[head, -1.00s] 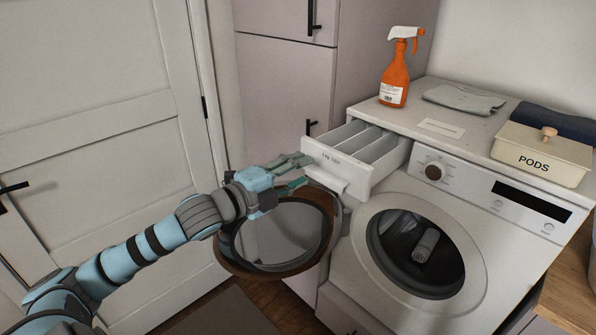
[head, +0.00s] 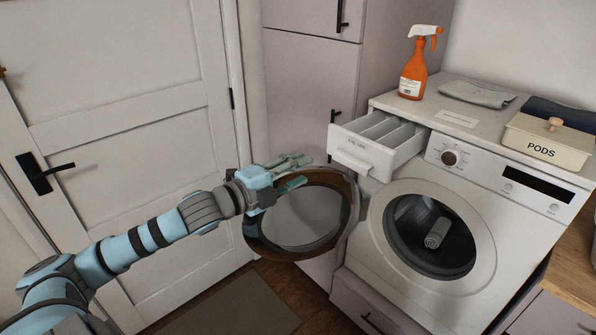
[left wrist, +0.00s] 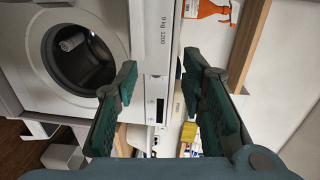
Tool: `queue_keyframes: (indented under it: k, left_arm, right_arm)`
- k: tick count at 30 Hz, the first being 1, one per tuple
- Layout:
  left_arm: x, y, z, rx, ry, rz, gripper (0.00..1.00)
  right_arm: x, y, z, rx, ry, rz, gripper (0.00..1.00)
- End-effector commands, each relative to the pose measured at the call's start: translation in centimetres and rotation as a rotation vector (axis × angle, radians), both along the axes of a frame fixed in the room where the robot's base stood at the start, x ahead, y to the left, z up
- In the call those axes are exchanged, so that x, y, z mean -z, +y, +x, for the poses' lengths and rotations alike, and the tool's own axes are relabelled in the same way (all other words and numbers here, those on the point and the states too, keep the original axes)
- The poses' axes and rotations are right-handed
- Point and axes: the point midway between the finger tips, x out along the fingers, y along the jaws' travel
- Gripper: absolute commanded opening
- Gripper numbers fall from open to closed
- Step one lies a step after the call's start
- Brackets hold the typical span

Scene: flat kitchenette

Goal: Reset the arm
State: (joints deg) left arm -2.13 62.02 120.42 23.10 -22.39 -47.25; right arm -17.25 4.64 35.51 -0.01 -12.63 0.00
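My left gripper (head: 296,173) is open and empty. It hangs above the open round washer door (head: 262,240) and to the left of the pulled-out detergent drawer (head: 352,153), apart from the drawer in the head view. In the left wrist view the two green-padded fingers (left wrist: 158,98) stand wide apart with nothing between them. The washing machine (head: 372,255) has its drum open, with a grey rolled cloth (head: 437,233) inside. My right gripper is not in view.
An orange spray bottle (head: 413,70), a folded grey cloth (head: 477,94) and a PODS box (head: 545,150) stand on the washer top. A white door (head: 130,130) with a black handle is at left. A dark mat (head: 235,308) lies on the floor.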

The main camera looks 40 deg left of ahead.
Motion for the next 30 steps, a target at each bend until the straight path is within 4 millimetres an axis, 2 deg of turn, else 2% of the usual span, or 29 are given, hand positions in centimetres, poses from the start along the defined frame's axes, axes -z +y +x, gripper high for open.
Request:
queue_keyframes:
  k: [20,23,26,27,29,30]
  left_arm:
    - [0.0,0.1,0.0,0.0,0.0,-0.002,0.37]
    - [-0.1,0.1,0.1,-0.007,0.011,-0.083,0.37]
    - [2.4,5.4,1.5,-0.14,0.058,-0.204,0.37]
    - [4.7,8.1,1.8,-0.215,0.087,-0.271,0.37]
    - [9.5,12.1,1.6,-0.34,0.142,-0.381,0.37]
    - [13.4,14.4,0.9,-0.427,0.185,-0.453,0.37]
  right_arm:
    - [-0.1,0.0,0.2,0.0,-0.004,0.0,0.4]
    - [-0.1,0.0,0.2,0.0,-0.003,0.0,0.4]
    - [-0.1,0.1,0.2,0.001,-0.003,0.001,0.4]
    - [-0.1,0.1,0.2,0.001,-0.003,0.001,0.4]
    - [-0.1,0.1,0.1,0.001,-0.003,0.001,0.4]
    - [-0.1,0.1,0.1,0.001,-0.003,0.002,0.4]
